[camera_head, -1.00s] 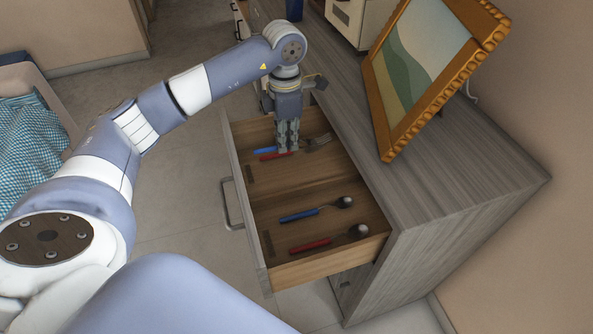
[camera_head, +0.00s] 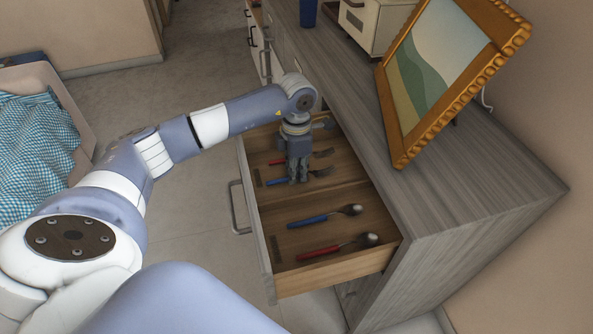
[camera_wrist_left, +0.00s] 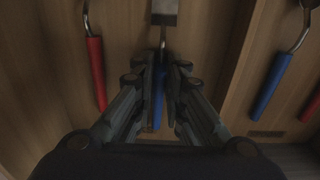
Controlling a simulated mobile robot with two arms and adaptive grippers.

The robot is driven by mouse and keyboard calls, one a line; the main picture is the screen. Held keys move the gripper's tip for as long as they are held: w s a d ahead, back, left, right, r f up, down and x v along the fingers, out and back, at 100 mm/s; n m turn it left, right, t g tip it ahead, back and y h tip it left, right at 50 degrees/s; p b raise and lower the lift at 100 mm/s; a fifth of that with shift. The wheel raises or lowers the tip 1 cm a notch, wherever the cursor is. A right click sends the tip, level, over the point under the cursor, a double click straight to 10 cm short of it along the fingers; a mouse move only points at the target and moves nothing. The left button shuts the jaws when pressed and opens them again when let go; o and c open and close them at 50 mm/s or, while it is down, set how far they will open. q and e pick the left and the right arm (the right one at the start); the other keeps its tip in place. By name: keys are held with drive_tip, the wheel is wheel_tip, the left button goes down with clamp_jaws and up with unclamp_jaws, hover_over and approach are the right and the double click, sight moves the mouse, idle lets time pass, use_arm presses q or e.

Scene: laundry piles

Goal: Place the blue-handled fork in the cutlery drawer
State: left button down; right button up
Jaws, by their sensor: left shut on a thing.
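The blue-handled fork (camera_head: 321,172) is in the far compartment of the open cutlery drawer (camera_head: 351,263). My left gripper (camera_head: 299,181) points down into that compartment and is shut on the blue handle. In the left wrist view the blue handle (camera_wrist_left: 158,98) runs between the fingers (camera_wrist_left: 163,75), with the metal neck reaching away from them. Whether the fork rests on the drawer floor or is held just above it I cannot tell. The red-handled fork (camera_head: 322,153) lies beside it, farther back. My right gripper is not in view.
A blue-handled spoon (camera_head: 310,221) and a red-handled spoon (camera_head: 322,252) lie in the near compartment. A divider (camera_head: 330,194) separates the compartments. A gold-framed picture (camera_head: 440,70) stands on the cabinet top (camera_head: 465,190) to the right. A basket with checked cloth (camera_head: 35,150) is at left.

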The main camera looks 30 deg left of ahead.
use_arm(q)
drive_tip(key=c, duration=2)
unclamp_jaws()
drive_tip(key=shift+f, duration=0.1)
drive_tip(key=o, duration=0.4)
drive_tip(key=shift+c, duration=0.2)
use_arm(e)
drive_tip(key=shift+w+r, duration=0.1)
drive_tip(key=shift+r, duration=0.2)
